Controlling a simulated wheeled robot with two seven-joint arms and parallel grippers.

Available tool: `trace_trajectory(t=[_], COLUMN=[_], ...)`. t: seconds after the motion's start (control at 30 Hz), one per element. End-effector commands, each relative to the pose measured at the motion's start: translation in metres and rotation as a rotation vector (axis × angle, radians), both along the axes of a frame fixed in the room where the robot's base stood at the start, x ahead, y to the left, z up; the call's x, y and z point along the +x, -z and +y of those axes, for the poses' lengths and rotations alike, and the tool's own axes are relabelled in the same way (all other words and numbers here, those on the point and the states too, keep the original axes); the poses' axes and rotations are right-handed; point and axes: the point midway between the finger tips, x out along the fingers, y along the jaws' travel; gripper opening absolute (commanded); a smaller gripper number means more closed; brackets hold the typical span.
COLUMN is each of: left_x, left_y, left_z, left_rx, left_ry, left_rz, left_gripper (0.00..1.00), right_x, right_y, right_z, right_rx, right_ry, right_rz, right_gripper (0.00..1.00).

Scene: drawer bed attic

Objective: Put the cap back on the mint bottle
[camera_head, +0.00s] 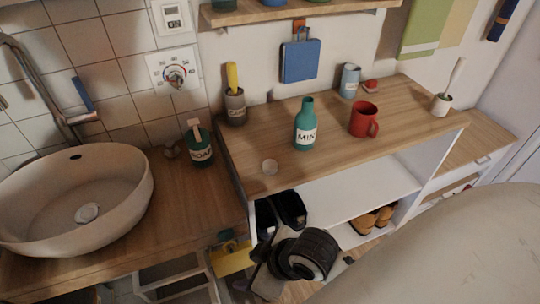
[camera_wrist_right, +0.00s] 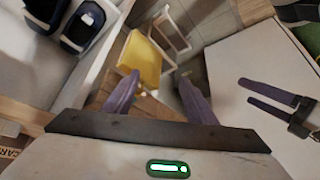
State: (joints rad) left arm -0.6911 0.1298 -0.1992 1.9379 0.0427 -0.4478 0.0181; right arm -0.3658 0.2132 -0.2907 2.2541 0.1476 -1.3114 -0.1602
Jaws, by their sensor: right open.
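The mint bottle (camera_head: 305,128) is teal with a white label and stands upright on the wooden counter, its narrow neck uncapped. My right gripper (camera_head: 250,270) is below the counter's front edge, pointing down and away from both. In the right wrist view its two purple-grey fingers (camera_wrist_right: 158,82) are spread with nothing between them. Neither bottle nor cap shows in that view. My left gripper is not in view.
A red mug (camera_head: 364,119) stands right of the bottle; a grey cup with a yellow item (camera_head: 235,105) stands left. Black shoes (camera_head: 290,208) sit on the shelf below. The counter between cap and bottle is clear.

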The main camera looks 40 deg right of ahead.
Motion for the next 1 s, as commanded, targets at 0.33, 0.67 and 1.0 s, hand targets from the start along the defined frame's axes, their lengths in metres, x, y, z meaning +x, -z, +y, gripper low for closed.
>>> trace_trajectory(t=[0.33,0.67,1.0], left_x=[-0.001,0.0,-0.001], left_y=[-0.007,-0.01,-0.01], left_z=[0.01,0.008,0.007], left_rx=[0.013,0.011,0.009], left_ry=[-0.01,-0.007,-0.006], left_rz=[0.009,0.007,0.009], left_gripper=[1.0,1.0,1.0], right_x=[0.058,0.117,0.134], right_y=[-0.092,-0.154,-0.204], right_z=[0.025,-0.064,-0.13], right_rx=[-0.4,-0.844,-0.981], right_ry=[-0.817,-1.312,-1.454], right_rz=[-0.049,0.106,0.274], right_gripper=[0.51,0.51,0.51])
